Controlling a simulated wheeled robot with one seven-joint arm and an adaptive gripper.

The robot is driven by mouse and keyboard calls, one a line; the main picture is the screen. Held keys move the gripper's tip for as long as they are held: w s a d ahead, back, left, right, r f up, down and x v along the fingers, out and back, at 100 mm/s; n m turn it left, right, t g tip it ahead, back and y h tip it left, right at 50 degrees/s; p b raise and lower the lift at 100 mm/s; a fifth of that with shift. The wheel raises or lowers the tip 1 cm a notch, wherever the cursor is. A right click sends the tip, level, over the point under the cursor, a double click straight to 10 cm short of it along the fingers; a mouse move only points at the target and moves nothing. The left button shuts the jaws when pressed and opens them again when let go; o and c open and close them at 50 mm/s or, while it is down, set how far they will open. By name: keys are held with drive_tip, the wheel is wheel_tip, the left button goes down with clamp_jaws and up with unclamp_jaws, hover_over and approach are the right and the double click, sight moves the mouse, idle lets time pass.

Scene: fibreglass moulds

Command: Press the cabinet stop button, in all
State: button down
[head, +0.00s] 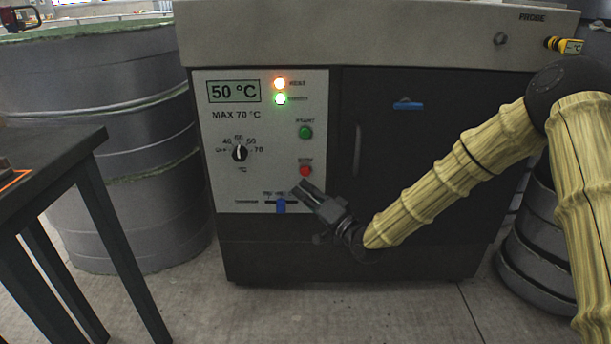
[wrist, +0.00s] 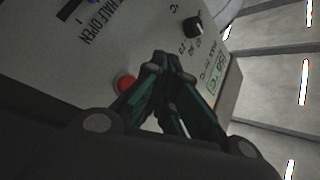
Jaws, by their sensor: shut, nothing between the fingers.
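The cabinet (head: 270,240) is dark with a light control panel (head: 230,190). The red stop button (head: 305,171) sits on the panel below the green start button (head: 305,132). My gripper (head: 299,189) is shut and empty, its tips just below and left of the red button in the head view. In the wrist view the red button (wrist: 126,83) shows to the left of the shut fingers (wrist: 165,62). I cannot tell whether the fingertips touch the panel. An orange lamp (head: 280,84) and a green lamp (head: 280,99) glow above.
A display (head: 234,91) reads 50 °C above a black dial (head: 239,153). A blue slider (head: 281,206) sits low on the panel, close to my gripper. A dark table (head: 50,150) and grey drums (head: 120,140) stand on the left. Another stack (head: 540,240) is on the right.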

drive_tip(key=shift+w, duration=1.75)
drive_tip(key=shift+w+p, duration=0.3)
drive_tip(key=shift+w, duration=0.5)
idle(1.0)
drive_tip(key=shift+s+r, duration=0.1)
drive_tip(key=shift+s+p, duration=0.4)
drive_tip(key=shift+s, duration=0.3)
drive_tip(key=shift+s, duration=0.15)
drive_tip(key=s+p, duration=0.1)
drive_tip(key=s, duration=0.3)
drive_tip(key=shift+s+p, duration=0.3)
drive_tip(key=shift+s, duration=0.1)
idle(0.7)
